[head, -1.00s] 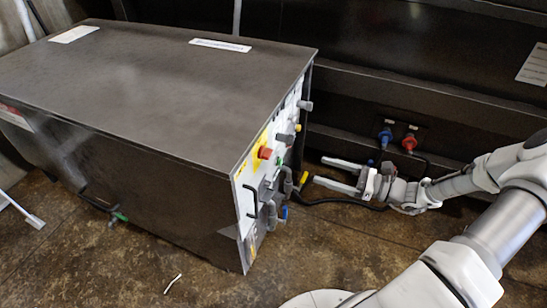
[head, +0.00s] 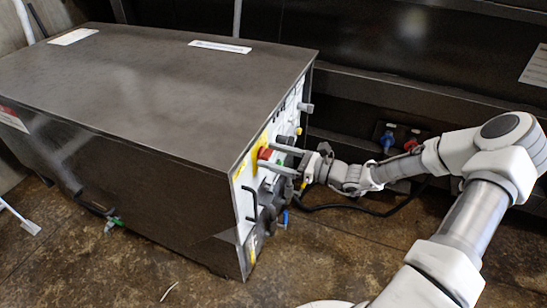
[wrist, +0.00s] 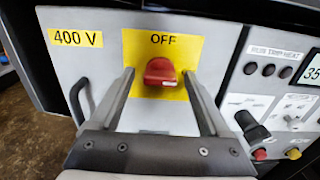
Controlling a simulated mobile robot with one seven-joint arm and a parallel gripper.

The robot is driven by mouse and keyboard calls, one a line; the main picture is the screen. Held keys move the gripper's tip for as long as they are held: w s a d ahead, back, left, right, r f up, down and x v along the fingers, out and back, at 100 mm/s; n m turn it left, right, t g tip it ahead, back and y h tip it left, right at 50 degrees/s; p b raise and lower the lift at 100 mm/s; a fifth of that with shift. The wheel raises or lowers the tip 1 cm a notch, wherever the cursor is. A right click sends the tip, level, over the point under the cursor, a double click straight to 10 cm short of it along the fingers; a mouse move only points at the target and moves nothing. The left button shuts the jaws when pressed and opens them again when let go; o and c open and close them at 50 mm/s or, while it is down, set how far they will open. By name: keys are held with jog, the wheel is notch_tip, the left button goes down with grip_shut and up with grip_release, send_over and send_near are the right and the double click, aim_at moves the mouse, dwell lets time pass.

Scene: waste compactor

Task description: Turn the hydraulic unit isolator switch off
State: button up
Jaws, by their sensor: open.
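The isolator switch is a red rotary knob (wrist: 160,72) on a yellow plate, with the word OFF above it in the wrist view. In the head view the red knob (head: 265,153) shows on the end panel of the dark hydraulic unit (head: 170,85). My gripper (head: 268,158) is open, its fingers reaching the panel around the knob. In the wrist view my gripper (wrist: 158,76) has one finger on each side of the knob, with visible gaps. Which way the knob is turned is hard to tell.
A 400 V label (wrist: 77,38) and a black handle (wrist: 78,100) are left of the switch. A control panel (wrist: 278,100) with lamps and buttons is to the right. Blue (head: 387,140) and red connectors and a dark cable (head: 350,207) lie behind my arm.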

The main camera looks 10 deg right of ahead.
grip_shut()
dwell(0.4)
jog(key=shift+n, duration=0.3)
jog(key=n+p, duration=0.1)
jog(key=n, duration=0.2)
jog(key=shift+n+p, duration=0.3)
jog(key=n, duration=0.4)
jog(key=shift+n, duration=0.3)
jog(key=n, duration=0.4)
jog(key=shift+f, duration=0.1)
jog(key=shift+n+b, duration=0.35)
jog(key=shift+n, duration=2.15)
